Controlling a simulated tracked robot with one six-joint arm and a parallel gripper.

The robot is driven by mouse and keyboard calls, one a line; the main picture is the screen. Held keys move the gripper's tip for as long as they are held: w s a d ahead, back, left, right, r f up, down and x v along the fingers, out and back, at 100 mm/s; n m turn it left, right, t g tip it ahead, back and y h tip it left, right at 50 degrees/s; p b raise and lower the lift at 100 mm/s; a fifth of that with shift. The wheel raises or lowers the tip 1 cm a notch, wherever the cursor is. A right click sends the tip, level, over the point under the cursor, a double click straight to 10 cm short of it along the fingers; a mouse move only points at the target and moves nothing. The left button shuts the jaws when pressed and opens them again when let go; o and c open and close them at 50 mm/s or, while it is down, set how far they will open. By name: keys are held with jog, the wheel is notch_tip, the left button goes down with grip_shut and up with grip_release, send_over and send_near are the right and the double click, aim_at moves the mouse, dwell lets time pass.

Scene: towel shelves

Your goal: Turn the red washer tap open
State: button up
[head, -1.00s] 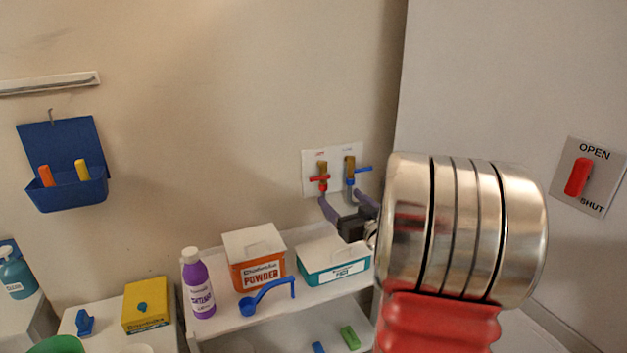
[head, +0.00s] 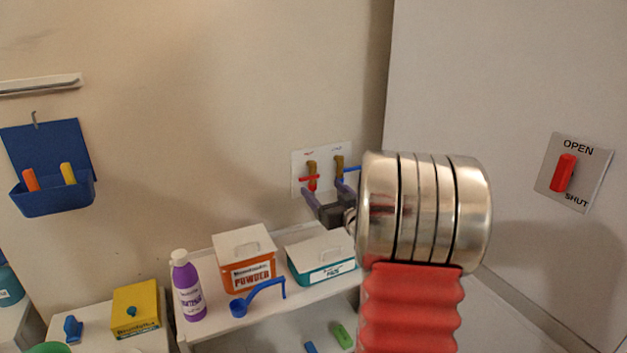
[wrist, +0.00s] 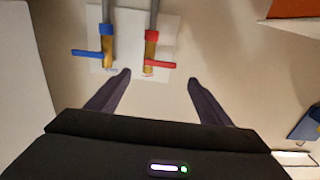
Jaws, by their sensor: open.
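The red washer tap (head: 311,179) is on a white wall plate, its red lever lying crosswise to its brass body. In the wrist view the red tap (wrist: 150,58) lies ahead of my fingertips, between their lines, with its lever (wrist: 159,65) pointing right. My gripper (head: 324,191) is open and empty just in front of the plate; it also shows in the wrist view (wrist: 158,80). No contact with the tap is visible. In the head view my gripper hides the lower part of the taps.
A blue-handled tap (head: 341,168) sits right beside the red one. Below are a shelf with a powder box (head: 246,262), a teal box (head: 321,258) and a purple bottle (head: 187,287). A red OPEN/SHUT switch (head: 563,173) is on the panel at right.

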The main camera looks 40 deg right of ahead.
aim_at(310, 177)
jog(key=x, duration=0.8)
jog(key=shift+f, duration=0.1)
